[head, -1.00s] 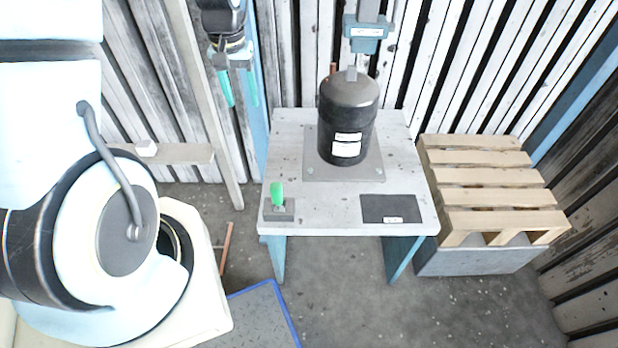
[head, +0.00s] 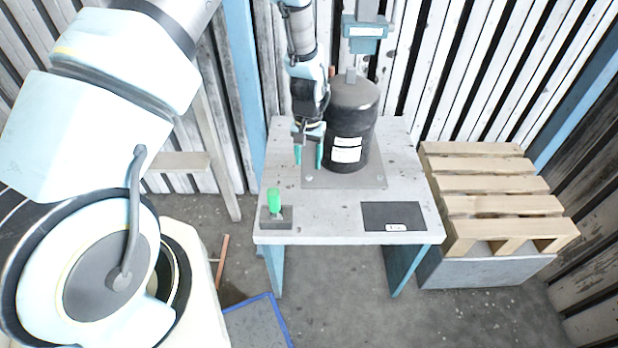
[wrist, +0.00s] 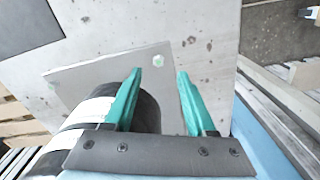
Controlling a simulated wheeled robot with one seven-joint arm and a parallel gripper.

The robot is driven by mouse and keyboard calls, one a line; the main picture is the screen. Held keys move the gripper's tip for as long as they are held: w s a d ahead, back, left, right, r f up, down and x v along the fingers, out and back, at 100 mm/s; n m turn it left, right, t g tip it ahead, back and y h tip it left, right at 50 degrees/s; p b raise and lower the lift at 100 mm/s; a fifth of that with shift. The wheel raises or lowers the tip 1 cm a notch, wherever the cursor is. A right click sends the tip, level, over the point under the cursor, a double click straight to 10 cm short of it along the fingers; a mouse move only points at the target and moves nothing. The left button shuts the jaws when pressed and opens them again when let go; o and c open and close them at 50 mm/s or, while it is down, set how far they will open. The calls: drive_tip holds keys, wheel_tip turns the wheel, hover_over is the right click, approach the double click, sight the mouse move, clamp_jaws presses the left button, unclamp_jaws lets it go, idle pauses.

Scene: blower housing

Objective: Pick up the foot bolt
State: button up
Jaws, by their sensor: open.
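A small pale hex bolt head (wrist: 158,60) sits at a corner of the grey base plate (wrist: 85,80) in the wrist view. In the head view a bolt (head: 309,179) shows at the plate's front left corner. The black cylindrical housing (head: 351,110) stands upright on the plate. My gripper (head: 308,163) is open, with teal fingers pointing down, left of the housing and above the plate's left side. In the wrist view the gap between my fingertips (wrist: 160,73) lines up closely with the bolt head, and nothing is between them. The remaining height is hard to tell.
The housing is close beside one finger. A green-handled item (head: 273,201) stands in a grey block at the table's front left. A dark mat (head: 385,215) with a small label lies front right. A wooden pallet (head: 490,195) is right of the table (head: 330,225).

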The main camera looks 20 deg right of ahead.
sight(309, 175)
drive_tip(key=f, duration=0.3)
drive_tip(key=f+p, duration=0.1)
drive_tip(key=f, duration=0.1)
drive_tip(key=shift+w+d, duration=0.15)
drive_tip(key=shift+d, duration=0.15)
clamp_jaws()
